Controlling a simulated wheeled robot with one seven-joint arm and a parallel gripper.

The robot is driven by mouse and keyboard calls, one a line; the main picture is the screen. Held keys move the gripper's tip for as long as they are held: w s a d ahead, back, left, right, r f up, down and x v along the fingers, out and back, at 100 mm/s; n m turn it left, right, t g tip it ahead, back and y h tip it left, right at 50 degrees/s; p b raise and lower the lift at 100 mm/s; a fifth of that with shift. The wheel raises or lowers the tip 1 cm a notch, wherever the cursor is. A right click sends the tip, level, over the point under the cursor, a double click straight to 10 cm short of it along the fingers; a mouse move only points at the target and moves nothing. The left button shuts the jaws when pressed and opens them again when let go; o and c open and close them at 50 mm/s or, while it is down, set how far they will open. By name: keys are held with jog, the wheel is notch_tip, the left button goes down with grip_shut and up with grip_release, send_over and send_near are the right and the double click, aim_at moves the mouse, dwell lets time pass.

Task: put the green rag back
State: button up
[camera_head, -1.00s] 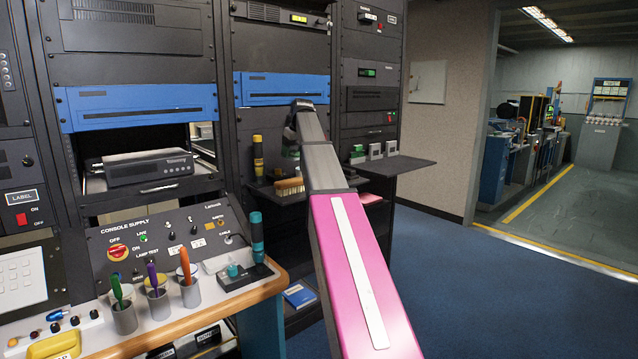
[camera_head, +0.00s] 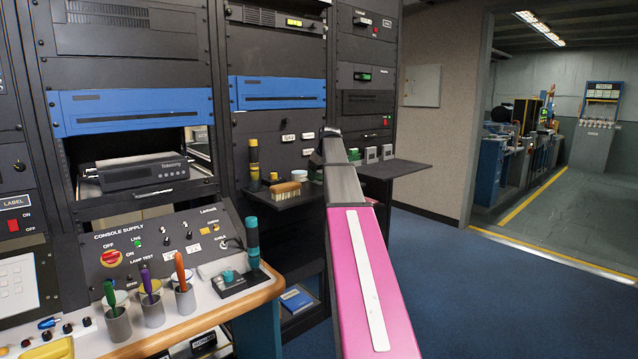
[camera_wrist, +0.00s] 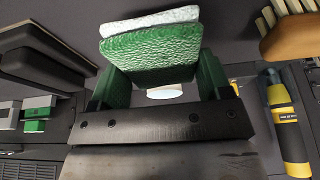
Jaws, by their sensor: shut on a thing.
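My gripper (camera_wrist: 160,85) is shut on the green rag (camera_wrist: 150,52), a thick folded textured piece, in the wrist view. A pale white layer (camera_wrist: 150,20) lies along the rag's outer edge; I cannot tell whether it is part of the rag or a separate thing. In the head view my gripper (camera_head: 317,160) is in front of the rack, by the gap between two shelves, partly hidden by my pink and grey arm. The rag is barely discernible there.
A left shelf (camera_head: 290,202) holds a wooden brush (camera_head: 286,191) and a yellow-black torch (camera_head: 254,160). A right shelf (camera_head: 405,170) holds several grey-green blocks (camera_head: 371,155), its right part bare. The console desk (camera_head: 215,312) carries cups with coloured tools. Blue floor is clear at right.

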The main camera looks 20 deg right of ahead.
aim_at(321, 176)
notch_tip(321, 176, down, 3)
jog(key=shift+f, duration=0.1)
jog(key=o, duration=1.1)
jog(key=shift+o, duration=0.2)
jog(key=shift+r, duration=0.2)
jog(key=v, duration=1.2)
jog(key=shift+f, duration=0.1)
